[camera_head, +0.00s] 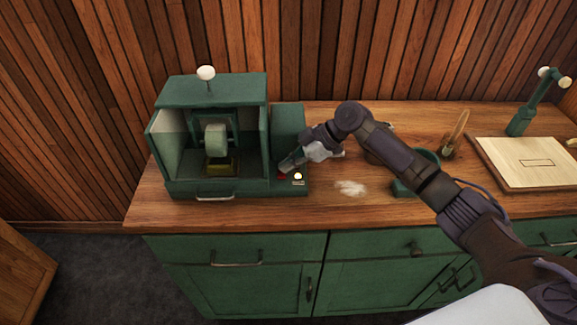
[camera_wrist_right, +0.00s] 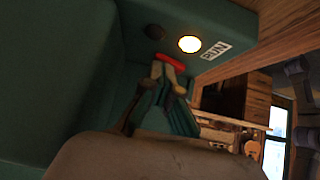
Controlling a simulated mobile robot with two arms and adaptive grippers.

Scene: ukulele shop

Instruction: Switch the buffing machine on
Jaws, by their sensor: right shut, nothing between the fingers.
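The green buffing machine (camera_head: 235,90) stands on the wooden counter at the left. Its open-front housing holds a pale buffing wheel (camera_head: 216,138). On the low control box at its right side is a red switch (camera_head: 282,177), also seen in the right wrist view (camera_wrist_right: 171,61). Beside it a round lamp (camera_head: 298,176) glows pale yellow, bright in the right wrist view (camera_wrist_right: 189,44) next to a label reading RUN. My right gripper (camera_head: 285,167) is shut and empty, its fingertips at the red switch, partly covering it; I cannot tell whether they touch. My left gripper is not in view.
The counter (camera_head: 330,212) has a whitish dust patch (camera_head: 350,187) right of the machine. A green round dish (camera_head: 418,175) sits partly behind my right arm. Farther right are a pale wooden board (camera_head: 530,160) and a green stand (camera_head: 521,122). A wood-slat wall rises behind.

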